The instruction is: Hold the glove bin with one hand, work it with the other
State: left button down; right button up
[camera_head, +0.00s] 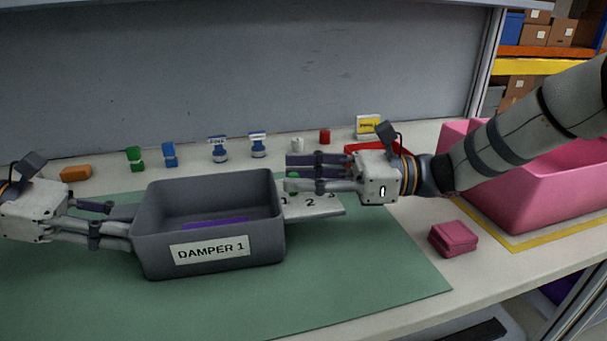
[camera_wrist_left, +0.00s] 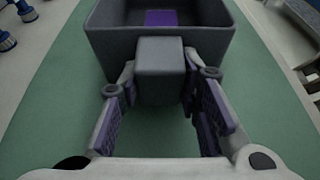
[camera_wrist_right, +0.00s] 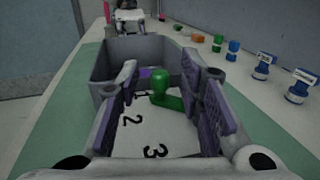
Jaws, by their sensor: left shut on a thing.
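The glove bin is a grey open box (camera_head: 165,262) labelled "DAMPER 1", standing on the green mat with a purple patch inside. My left gripper (camera_head: 122,228) is shut on the grey block handle (camera_wrist_left: 160,70) at the bin's left side. A pale plate marked 1, 2, 3 (camera_head: 328,208) sticks out from the bin's right side. It carries a green lever with a round knob (camera_wrist_right: 160,82), whose pointer lies near the 1. My right gripper (camera_wrist_right: 160,105) is open over the plate, with the knob between its fingers and gaps on both sides. Its fingers partly hide the lever in the head view.
A pink block (camera_head: 453,239) lies right of the mat (camera_head: 390,280). A large pink bin (camera_head: 540,205) stands at the far right. Small stamps, including a blue one (camera_head: 170,154), and an orange block (camera_head: 75,173) line the back. The mat's front is clear.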

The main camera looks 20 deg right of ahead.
pick_arm(q)
jog(key=shift+f, duration=0.15)
pick_arm(e)
jog(key=shift+c, duration=0.6)
grip_shut()
jog(key=shift+a+m+t+h, duration=0.1)
jog(key=shift+m+t+h, duration=0.2)
jog(key=shift+m+t, duration=0.45)
jog(key=shift+o, duration=0.6)
grip_release()
jog(key=v, duration=0.7)
jog(key=shift+s+d, duration=0.15)
jog(key=shift+d, duration=0.05)
